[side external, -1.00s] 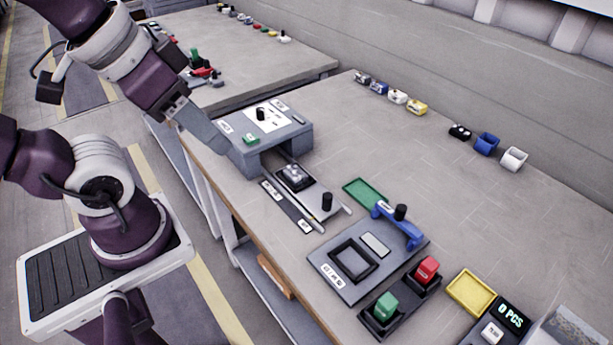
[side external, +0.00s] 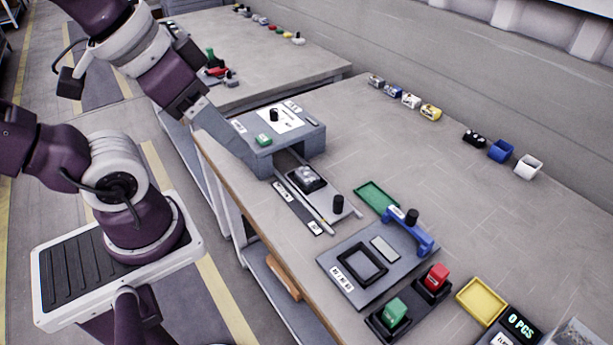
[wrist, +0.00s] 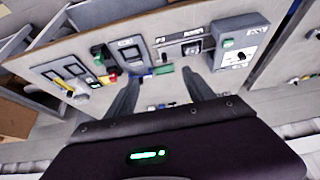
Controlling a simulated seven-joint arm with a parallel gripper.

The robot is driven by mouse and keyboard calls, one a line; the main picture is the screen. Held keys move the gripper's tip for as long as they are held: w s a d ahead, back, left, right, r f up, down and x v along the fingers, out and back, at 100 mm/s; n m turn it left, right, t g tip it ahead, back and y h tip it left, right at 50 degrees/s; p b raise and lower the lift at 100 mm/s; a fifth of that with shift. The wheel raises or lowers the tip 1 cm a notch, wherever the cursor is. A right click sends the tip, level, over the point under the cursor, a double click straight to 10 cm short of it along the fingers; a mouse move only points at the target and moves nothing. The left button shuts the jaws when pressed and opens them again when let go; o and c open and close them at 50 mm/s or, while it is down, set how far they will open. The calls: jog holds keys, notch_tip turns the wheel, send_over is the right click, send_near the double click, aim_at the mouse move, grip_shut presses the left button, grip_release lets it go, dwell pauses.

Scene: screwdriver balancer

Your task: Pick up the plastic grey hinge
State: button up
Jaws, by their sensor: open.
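A small light grey part (side external: 307,176) sits in the black nest of the sliding fixture. It may be the plastic grey hinge, but it is too small to be sure. The fixture's slide (side external: 324,200) extends out from under a grey box station (side external: 290,128). My gripper (wrist: 160,77) is open in the wrist view, with two dark fingers apart and nothing between them. In the side view its grey fingers reach down beside the left of the box station, and their tips are hard to make out.
A grey plate with a blue clamp (side external: 408,229), a green tray (side external: 376,197), a yellow tray (side external: 480,301) and red (side external: 437,277) and green (side external: 395,311) buttons lie nearer the front. Small bins, including a blue one (side external: 501,150), line the back. The bench between is clear.

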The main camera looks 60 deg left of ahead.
jog(key=w+f+n+g, duration=0.4)
jog(key=w+n, duration=0.2)
jog(key=w, duration=0.3)
jog(key=n+g+y, duration=0.2)
jog(key=n+y, duration=1)
jog(key=y, duration=0.1)
send_near(304, 170)
jog(key=shift+s+a+f, duration=0.1)
jog(key=shift+a+f, duration=0.05)
jog(key=shift+f, duration=0.3)
jog(key=shift+s+a+f, duration=0.15)
jog(key=shift+a+f, duration=0.05)
jog(key=shift+f, duration=0.25)
jog(key=shift+w+a+f, duration=0.1)
jog(key=shift+w+f, duration=0.1)
jog(key=shift+a+f+y, duration=0.15)
jog(key=shift+a+y, duration=0.15)
jog(key=shift+a, duration=0.05)
jog(key=x, duration=0.4)
jog(key=r+x, duration=0.1)
jog(key=x, duration=0.1)
jog(key=shift+a, duration=0.35)
grip_shut()
